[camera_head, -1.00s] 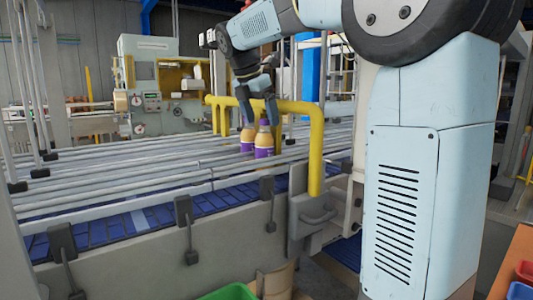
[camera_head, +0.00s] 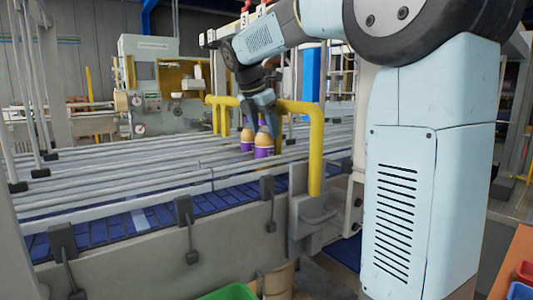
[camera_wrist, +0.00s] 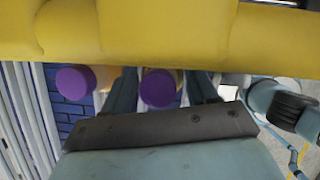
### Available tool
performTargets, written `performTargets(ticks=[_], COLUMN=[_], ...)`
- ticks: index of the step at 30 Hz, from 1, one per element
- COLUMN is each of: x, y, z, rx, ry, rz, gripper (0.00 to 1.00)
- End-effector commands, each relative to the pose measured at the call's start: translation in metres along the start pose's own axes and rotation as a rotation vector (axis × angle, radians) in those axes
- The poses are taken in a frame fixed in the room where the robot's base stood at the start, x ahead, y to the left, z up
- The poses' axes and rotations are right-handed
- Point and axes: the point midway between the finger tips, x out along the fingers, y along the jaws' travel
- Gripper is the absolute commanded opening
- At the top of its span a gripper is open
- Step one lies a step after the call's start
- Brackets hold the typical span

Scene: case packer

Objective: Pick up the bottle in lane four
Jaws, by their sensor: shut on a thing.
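My gripper (camera_head: 267,130) reaches down at the nearer bottle's top. In the wrist view my gripper (camera_wrist: 161,92) is shut on a bottle, whose round purple end (camera_wrist: 159,88) shows between the two fingers. The other bottle's purple end (camera_wrist: 75,83) is left of the fingers, apart from them. The rest of the held bottle is mostly hidden. Lane numbers cannot be read at the bottles.
A yellow guard rail (camera_head: 316,150) stands close by my gripper; it crosses the top of the wrist view (camera_wrist: 150,30). Grey lane rails (camera_head: 120,178) run over the blue conveyor belt (camera_head: 110,232). A green bin (camera_head: 230,292) is at the bottom.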

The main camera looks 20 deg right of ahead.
Motion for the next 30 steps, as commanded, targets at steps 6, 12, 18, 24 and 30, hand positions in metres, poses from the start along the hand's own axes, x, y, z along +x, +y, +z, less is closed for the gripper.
performTargets(ticks=[6, 12, 18, 24, 30], x=[0.0, 0.0, 0.0, -0.002, -0.021], y=[0.0, 0.0, 0.0, 0.0, 0.002], z=[0.0, 0.0, 0.001, 0.0, 0.002], rx=[0.0, 0.001, 0.001, 0.001, 0.003], ry=[0.0, 0.0, 0.0, 0.0, -0.001], rz=[0.0, 0.0, 0.001, 0.001, 0.002], gripper=[0.25, 0.06, 0.0, 0.0, 0.0])
